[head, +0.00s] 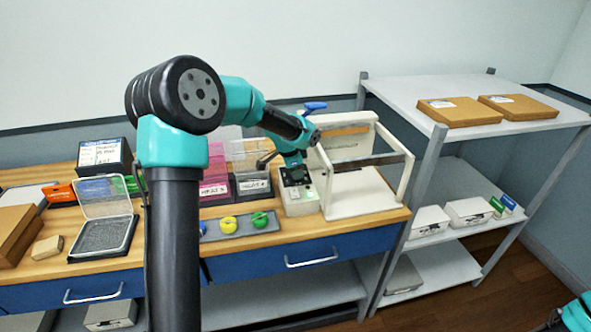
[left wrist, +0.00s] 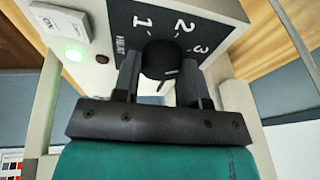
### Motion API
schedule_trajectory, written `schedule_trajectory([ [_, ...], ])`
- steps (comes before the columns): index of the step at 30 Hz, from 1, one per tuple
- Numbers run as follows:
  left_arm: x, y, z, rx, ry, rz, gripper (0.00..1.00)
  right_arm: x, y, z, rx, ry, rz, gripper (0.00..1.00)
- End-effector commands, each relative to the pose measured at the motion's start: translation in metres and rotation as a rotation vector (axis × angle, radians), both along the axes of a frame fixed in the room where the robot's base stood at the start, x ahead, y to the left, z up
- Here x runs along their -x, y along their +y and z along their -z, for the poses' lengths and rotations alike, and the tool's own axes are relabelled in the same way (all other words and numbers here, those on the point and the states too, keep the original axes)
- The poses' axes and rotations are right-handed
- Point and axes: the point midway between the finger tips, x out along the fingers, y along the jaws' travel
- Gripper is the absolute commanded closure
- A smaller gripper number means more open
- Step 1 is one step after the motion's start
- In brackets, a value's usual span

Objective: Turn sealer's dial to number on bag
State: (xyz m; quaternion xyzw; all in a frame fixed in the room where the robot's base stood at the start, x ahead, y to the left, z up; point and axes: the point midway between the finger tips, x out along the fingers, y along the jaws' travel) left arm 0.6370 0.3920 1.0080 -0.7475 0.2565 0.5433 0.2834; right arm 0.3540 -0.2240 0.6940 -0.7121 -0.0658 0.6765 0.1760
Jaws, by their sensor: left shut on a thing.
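The sealer (head: 360,195) is a white machine with an upright frame and a dark bar, standing at the right end of the workbench. Its black dial (left wrist: 160,60) sits on a dark panel (left wrist: 125,22) marked 1, 2, 3 and HEAT in the left wrist view. My left gripper (left wrist: 158,80) is shut on the dial, one finger on each side. In the head view my left gripper (head: 295,178) hides the dial. Which number the dial points to is unclear. My right gripper does not show.
A lit green lamp (left wrist: 72,52) and a switch (left wrist: 60,22) are beside the dial. A shelf rack (head: 450,110) with boxes stands at the right.

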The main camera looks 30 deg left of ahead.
Motion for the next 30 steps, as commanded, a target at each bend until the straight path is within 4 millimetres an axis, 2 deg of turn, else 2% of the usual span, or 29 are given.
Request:
schedule_trajectory([
  [12,-0.0004,0.0001,0.0002,-0.022,0.02,0.2,0.84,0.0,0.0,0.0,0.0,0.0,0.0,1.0],
  [26,-0.0001,0.0001,0.0004,-0.024,0.023,0.22,0.84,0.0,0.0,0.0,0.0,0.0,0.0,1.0],
  [27,0.0,0.0002,0.0004,-0.024,0.023,0.22,0.6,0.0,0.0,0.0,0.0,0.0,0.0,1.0],
  [30,-0.0001,0.0001,0.0004,-0.024,0.023,0.22,0.5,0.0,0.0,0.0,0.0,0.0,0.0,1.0],
])
